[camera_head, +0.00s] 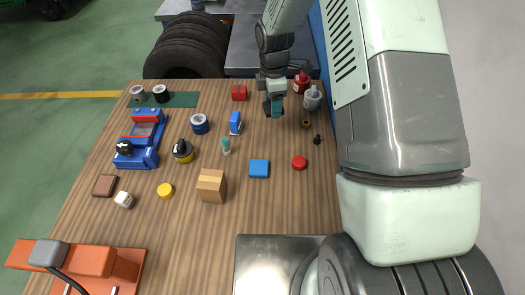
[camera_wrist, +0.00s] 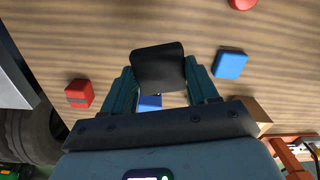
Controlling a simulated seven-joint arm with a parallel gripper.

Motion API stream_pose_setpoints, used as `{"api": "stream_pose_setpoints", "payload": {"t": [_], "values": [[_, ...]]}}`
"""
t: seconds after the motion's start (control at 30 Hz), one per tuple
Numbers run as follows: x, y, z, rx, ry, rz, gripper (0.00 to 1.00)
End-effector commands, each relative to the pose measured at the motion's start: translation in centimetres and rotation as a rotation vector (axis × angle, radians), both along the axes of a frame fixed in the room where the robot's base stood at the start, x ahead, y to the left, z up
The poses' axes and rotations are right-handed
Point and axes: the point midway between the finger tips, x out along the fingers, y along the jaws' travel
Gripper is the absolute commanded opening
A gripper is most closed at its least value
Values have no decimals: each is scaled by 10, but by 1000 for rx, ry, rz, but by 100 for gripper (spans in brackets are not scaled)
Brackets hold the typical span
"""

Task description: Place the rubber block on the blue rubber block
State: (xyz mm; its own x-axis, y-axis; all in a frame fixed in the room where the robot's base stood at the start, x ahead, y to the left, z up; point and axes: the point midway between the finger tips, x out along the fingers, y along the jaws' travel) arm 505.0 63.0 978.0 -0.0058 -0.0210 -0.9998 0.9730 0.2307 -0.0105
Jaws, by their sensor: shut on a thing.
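My gripper (camera_head: 273,107) is shut on a black rubber block and hangs above the far right part of the wooden table. In the wrist view the black block (camera_wrist: 158,67) sits between the teal fingertips, its broad dark face showing. The flat blue block (camera_head: 259,168) lies on the table nearer the head camera than my gripper, apart from it. In the wrist view the blue block (camera_wrist: 230,64) is to the right of the held block. In the head view the held block is small and partly covered by my fingers.
A small blue object (camera_head: 236,122) stands left of my gripper, with a red block (camera_head: 239,92) behind it. A red disc (camera_head: 299,162) lies right of the flat blue block; a brown box (camera_head: 211,185) stands left. Bottles (camera_head: 312,98) stand at the right edge.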

Motion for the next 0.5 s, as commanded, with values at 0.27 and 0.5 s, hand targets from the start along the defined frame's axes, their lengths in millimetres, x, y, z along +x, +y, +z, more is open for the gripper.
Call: {"api": "stream_pose_setpoints", "payload": {"t": [0.27, 0.5], "values": [[-100, 30, 13, 7, 1, 383, 23], [-143, 40, 14, 21, 1, 544, 23]]}}
